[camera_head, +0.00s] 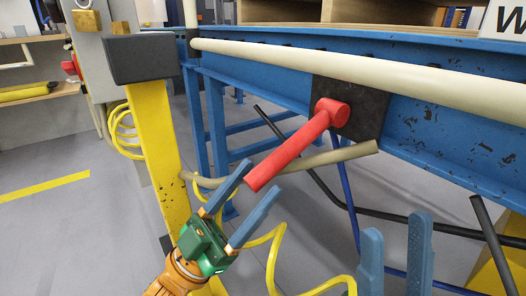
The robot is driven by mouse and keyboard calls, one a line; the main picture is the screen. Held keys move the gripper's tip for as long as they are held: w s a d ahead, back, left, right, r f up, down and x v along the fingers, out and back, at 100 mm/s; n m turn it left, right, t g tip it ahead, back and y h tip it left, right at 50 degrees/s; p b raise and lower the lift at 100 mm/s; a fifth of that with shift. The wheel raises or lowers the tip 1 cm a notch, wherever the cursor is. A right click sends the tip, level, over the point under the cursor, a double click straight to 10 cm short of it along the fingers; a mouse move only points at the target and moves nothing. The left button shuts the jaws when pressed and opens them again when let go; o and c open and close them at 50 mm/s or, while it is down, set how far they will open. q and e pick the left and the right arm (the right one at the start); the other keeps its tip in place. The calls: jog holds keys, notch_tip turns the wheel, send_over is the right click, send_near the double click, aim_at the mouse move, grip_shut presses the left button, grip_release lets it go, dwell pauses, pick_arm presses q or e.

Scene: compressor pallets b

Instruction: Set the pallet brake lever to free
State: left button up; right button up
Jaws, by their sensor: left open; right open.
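The red brake lever (291,149) hangs from a round red hub on a dark plate (362,104) on the blue frame. It slants down to the left. My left gripper (260,178), green with blue fingers, is open. Its fingertips lie on either side of the lever's lower end in the picture; I cannot tell whether they touch it. My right gripper (396,228) shows at the bottom right as two blue fingers, open and empty, below and right of the lever. No label of the lever's positions can be made out.
A cream rail (370,73) runs along the blue frame (455,130) above the lever. A beige bar (335,156) passes behind the lever. A yellow post (155,130) with a dark cap stands at left. Yellow hose (272,262) and dark bars lie below.

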aim_at(289, 144)
pick_arm(q)
jog(key=x, duration=0.4)
jog(key=shift+w+d+r, duration=0.1)
jog(key=shift+d, duration=0.05)
grip_shut()
dwell(1.2)
